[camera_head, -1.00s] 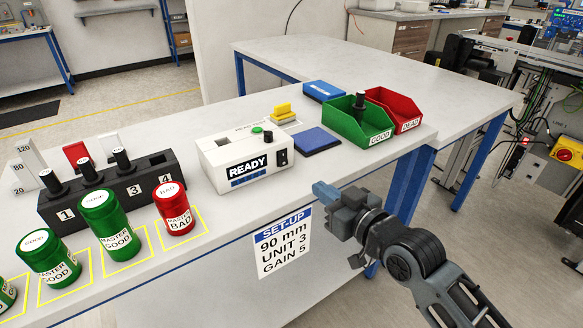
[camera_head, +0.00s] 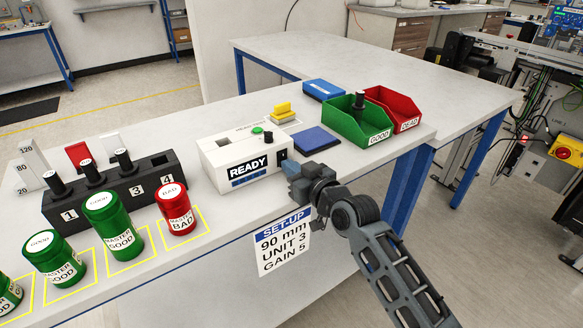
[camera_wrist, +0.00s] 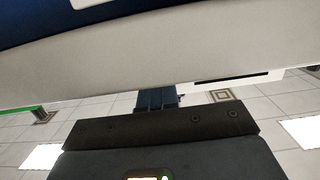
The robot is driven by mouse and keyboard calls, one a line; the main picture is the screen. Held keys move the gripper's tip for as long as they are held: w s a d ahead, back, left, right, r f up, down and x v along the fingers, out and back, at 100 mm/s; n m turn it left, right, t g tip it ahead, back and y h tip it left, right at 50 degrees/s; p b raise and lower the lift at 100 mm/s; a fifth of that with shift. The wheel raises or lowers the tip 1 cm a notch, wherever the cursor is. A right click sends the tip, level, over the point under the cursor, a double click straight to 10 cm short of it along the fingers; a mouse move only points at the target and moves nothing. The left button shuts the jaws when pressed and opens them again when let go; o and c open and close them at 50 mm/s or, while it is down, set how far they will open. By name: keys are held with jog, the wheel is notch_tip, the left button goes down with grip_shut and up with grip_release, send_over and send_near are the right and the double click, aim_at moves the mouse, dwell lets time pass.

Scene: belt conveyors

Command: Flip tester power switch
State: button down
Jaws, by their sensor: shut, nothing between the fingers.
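The tester (camera_head: 212,170) is a white box on the bench with a black READY display. Its black power switch (camera_head: 283,155) is on the right end of the front face, and its lower part is hard to make out behind my fingertips. My gripper (camera_head: 289,168) is shut and empty, with its tips right at the switch. I cannot tell whether they touch it. In the wrist view the shut fingers (camera_wrist: 157,99) point at a pale surface that fills the upper part; the switch cannot be made out there.
A blue pad (camera_head: 316,141), a green GOOD bin (camera_head: 350,128) and a red DEAD bin (camera_head: 400,112) stand right of the tester. A black holder (camera_head: 100,207) and green and red canisters stand left. A set-up sign (camera_head: 283,245) hangs on the bench's front edge.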

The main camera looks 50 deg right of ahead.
jog(key=shift+w+f+b, duration=0.15)
jog(key=shift+f+b, duration=0.2)
jog(key=shift+b, duration=0.8)
jog(key=t+b, duration=0.1)
jog(key=b, duration=0.2)
jog(key=shift+w+f+b, duration=0.1)
jog(key=shift+w+b, duration=0.05)
jog(key=shift+b, duration=0.15)
jog(key=t+b, duration=0.1)
jog(key=b, duration=0.2)
jog(key=shift+w+h+b, duration=0.1)
jog(key=shift+h+b, duration=0.2)
jog(key=shift+b, duration=0.1)
jog(key=shift+r, duration=0.2)
jog(key=shift+f, duration=0.1)
